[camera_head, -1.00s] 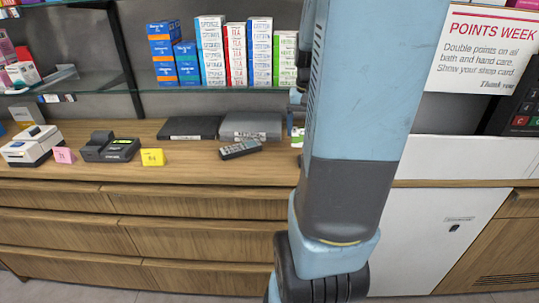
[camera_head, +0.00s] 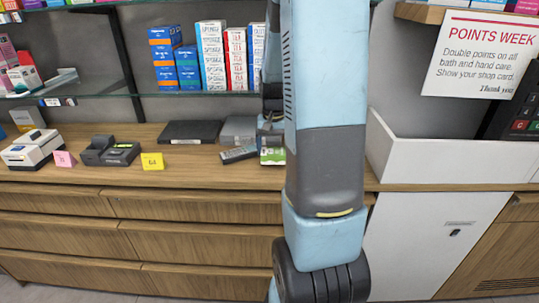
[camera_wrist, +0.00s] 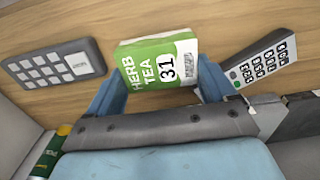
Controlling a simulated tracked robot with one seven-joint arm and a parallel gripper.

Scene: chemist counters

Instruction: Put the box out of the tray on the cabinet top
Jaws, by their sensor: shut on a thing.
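My gripper (camera_head: 271,142) is shut on a green and white box (camera_head: 272,156) at the cabinet top (camera_head: 210,174). In the wrist view the box (camera_wrist: 158,62) reads "HERB TEA 31" and sits between the blue fingers of my gripper (camera_wrist: 160,88). Wood lies behind the box; I cannot tell whether the box touches it. A white, high-walled tray (camera_head: 445,160) stands to the right, its inside mostly hidden. My arm covers part of the counter between them.
A grey remote (camera_head: 238,154) lies just left of the box; it also shows in the wrist view (camera_wrist: 262,58). A flat black case (camera_head: 190,132) and a grey case (camera_head: 238,130) lie behind. A yellow card (camera_head: 152,161) stands left. A glass shelf (camera_head: 190,94) hangs above.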

